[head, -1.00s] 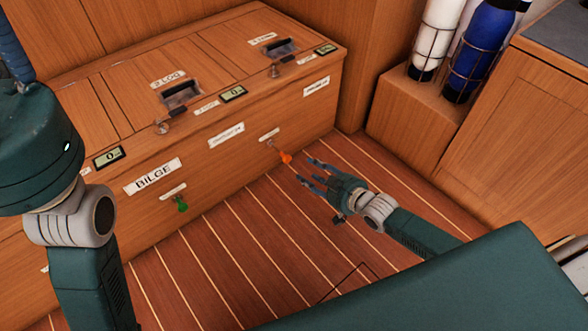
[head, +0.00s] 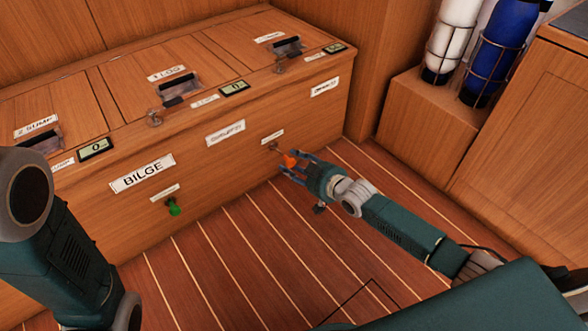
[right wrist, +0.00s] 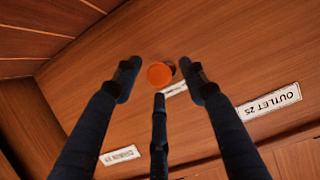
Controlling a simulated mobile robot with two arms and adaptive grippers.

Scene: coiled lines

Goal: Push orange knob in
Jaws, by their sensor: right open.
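The orange knob (head: 290,160) sticks out on a rod from the front face of the wooden chest, below a small white label. In the right wrist view the orange knob (right wrist: 159,75) shows end-on as a round disc, between and just beyond the spread fingers. My right gripper (head: 291,169) is open and right at the knob in the head view; I cannot tell whether it touches. The right wrist view shows its open fingers (right wrist: 160,85) around the knob's line. My left arm shows at the left edge, but its gripper is out of view.
A green knob (head: 174,208) sits on the same chest front, left of the orange one, under the BILGE label (head: 142,173). The chest top (head: 120,90) carries latches and small displays. Blue and white cylinders (head: 497,50) stand at the back right. The striped floor (head: 240,250) is clear.

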